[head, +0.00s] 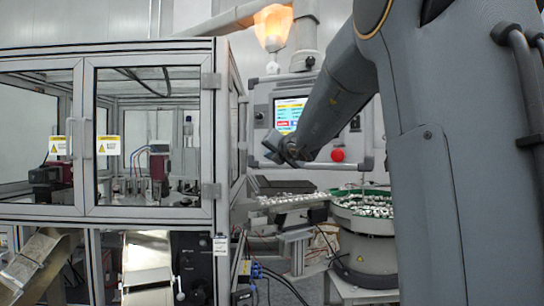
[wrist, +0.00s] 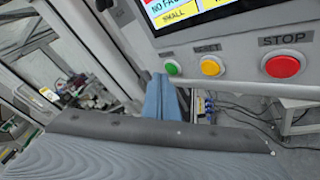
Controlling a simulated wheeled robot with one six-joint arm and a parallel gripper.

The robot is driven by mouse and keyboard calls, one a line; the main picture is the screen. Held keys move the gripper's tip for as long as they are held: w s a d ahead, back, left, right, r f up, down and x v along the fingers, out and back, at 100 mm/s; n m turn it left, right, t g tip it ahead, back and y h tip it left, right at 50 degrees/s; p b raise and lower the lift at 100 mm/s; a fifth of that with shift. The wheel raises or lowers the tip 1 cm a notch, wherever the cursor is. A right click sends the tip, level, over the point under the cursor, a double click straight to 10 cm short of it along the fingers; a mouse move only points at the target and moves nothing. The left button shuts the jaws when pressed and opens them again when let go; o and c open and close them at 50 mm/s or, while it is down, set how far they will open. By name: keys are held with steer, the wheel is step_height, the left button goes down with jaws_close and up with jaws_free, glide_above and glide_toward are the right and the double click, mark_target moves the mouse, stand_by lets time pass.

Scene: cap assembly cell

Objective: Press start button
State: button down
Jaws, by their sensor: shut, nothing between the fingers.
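The control panel (head: 262,116) stands behind my arm in the head view. In the wrist view its lower face (wrist: 237,50) carries a green button (wrist: 172,67), a yellow reset button (wrist: 211,65) and a red STOP button (wrist: 283,66). The green button's label is not readable. My gripper (wrist: 161,80) is shut and empty, its blue fingertips just left of and below the green button in the picture. I cannot tell whether they touch it. In the head view my gripper (head: 276,150) is in front of the panel's lower left, hiding the green button.
The panel's screen (head: 290,115) is lit. A framed glass enclosure (head: 217,120) stands to the left. A tray of small parts (head: 290,201) and a green-rimmed round feeder (head: 368,226) lie below the panel. An orange lamp (head: 273,27) glows above.

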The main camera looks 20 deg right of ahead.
steer(key=shift+w+d, duration=0.3)
steer(key=shift+d, duration=0.05)
stand_by(0.4)
steer(key=shift+s+a, duration=0.3)
steer(key=shift+a, duration=0.05)
stand_by(0.3)
steer(key=s+a+b, duration=0.3)
steer(key=s+a, duration=0.1)
steer(key=shift+a, duration=0.3)
stand_by(0.9)
